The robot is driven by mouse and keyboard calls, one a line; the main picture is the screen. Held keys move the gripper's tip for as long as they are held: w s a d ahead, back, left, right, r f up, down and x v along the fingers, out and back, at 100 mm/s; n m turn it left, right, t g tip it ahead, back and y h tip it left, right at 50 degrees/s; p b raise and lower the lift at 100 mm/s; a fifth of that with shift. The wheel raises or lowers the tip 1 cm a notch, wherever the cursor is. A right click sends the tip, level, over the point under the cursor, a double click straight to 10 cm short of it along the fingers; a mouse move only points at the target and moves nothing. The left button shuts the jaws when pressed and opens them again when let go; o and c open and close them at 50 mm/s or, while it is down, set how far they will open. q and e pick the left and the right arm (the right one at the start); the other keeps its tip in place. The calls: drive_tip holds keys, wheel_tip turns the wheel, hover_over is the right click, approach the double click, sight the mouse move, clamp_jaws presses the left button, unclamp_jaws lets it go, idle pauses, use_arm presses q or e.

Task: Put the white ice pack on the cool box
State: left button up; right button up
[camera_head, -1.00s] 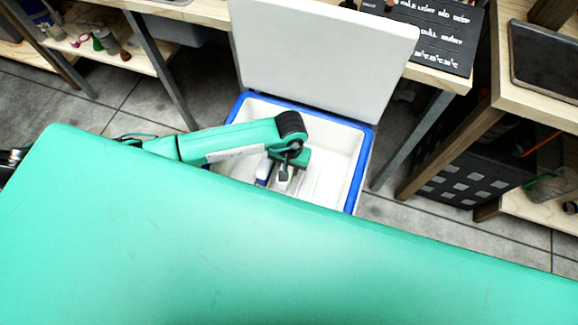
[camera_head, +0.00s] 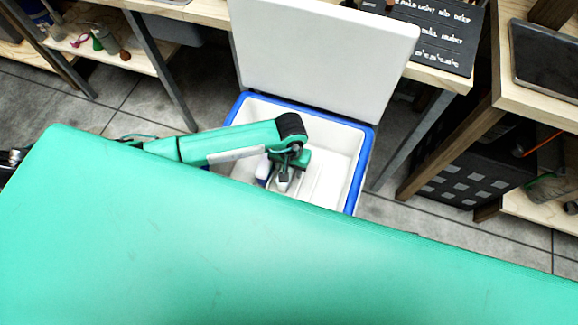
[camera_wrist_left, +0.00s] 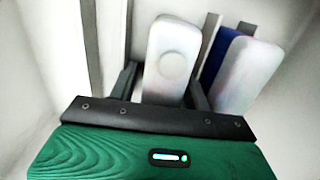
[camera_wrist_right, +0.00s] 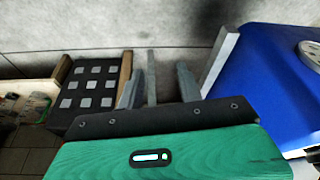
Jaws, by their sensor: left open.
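The cool box (camera_head: 356,185) stands open beyond the green surface, white inside with a blue rim, its white lid (camera_head: 322,50) raised. My left gripper (camera_head: 284,183) reaches down inside it. In the left wrist view the white ice pack (camera_wrist_left: 172,58), with a round mark, lies between the open fingers of my left gripper (camera_wrist_left: 162,88); I cannot tell whether they touch it. A second pale pack with a blue side (camera_wrist_left: 247,75) lies to its right. My right gripper (camera_wrist_right: 158,88) is open and empty, outside the box, near its blue outer wall (camera_wrist_right: 262,85).
My green body covers the near part of the head view. Wooden benches (camera_head: 200,10) stand behind and a shelf (camera_head: 535,80) at right. A black crate (camera_head: 465,170) sits under the right shelf; it also shows in the right wrist view (camera_wrist_right: 88,98).

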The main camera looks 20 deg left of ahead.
use_arm(q)
drive_tip(key=shift+r, duration=0.2)
wheel_tip(320, 180, up, 3)
drive_tip(key=shift+w+r, duration=0.1)
drive_tip(key=shift+w, duration=0.05)
drive_tip(key=r, duration=0.7)
drive_tip(key=shift+w+r+p, duration=0.2)
drive_tip(key=shift+r+p, duration=0.15)
drive_tip(key=shift+p, duration=0.05)
drive_tip(key=shift+r, duration=0.5)
use_arm(e)
wheel_tip(320, 180, down, 2)
drive_tip(key=shift+f, duration=0.2)
